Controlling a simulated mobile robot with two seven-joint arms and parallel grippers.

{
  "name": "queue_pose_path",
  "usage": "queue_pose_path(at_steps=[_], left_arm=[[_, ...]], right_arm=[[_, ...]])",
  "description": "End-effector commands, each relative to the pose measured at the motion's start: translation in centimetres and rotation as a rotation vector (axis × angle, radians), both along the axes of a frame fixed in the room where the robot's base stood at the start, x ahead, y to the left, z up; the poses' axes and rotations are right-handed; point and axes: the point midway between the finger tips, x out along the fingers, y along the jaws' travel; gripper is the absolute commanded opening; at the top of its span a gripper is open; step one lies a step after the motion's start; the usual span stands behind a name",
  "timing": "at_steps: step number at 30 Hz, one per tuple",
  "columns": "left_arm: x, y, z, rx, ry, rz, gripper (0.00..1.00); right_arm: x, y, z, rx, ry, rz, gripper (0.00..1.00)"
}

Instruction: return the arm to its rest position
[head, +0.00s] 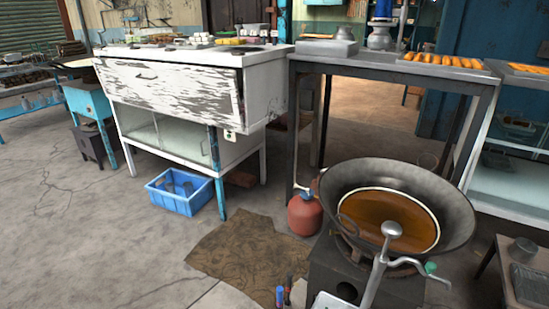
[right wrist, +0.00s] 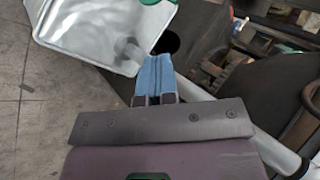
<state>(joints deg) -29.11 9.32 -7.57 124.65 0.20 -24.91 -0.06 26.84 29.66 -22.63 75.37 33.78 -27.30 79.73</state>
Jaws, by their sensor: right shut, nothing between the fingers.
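My right gripper (right wrist: 152,62) shows in the right wrist view. Its two blue fingers are pressed together with nothing between them. In the head view I cannot make out my right gripper for certain, and my left gripper is not visible. A large dark wok (head: 460,205) with brown liquid (head: 385,215) sits on a dark stove (head: 325,270).
A red gas cylinder (head: 305,216) stands left of the stove. A blue crate (head: 180,207) sits below a worn white cabinet (head: 170,95). A dark-framed table (head: 400,70) stands behind the wok. A brown mat (head: 245,255) covers the floor; bare floor lies left.

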Motion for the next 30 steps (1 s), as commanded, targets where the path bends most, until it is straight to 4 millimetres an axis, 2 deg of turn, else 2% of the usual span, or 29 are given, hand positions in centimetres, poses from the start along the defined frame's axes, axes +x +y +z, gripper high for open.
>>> queue_pose_path(at_steps=[3, 5, 9, 14, 18, 21, 30], left_arm=[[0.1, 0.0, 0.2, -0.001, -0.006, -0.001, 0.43], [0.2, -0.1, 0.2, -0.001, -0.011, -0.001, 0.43], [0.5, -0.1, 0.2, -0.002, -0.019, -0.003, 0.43], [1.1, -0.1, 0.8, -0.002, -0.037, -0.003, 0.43], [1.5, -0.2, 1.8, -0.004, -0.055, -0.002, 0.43], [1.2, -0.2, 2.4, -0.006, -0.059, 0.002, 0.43], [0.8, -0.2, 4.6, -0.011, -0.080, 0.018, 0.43]], right_arm=[[0.2, 0.0, 0.3, -0.111, -0.059, 0.123, 0.00], [0.7, 0.5, 1.2, -0.190, -0.118, 0.215, 0.00], [2.1, 2.4, 4.7, -0.388, -0.296, 0.427, 0.00], [0.8, 4.5, 9.4, -0.618, -0.490, 0.620, 0.00], [-2.6, 5.4, 13.5, -0.827, -0.624, 0.732, 0.00], [-5.4, 5.2, 15.6, -0.945, -0.672, 0.772, 0.00], [-14.2, 3.3, 20.2, -1.161, -0.676, 0.781, 0.00]])
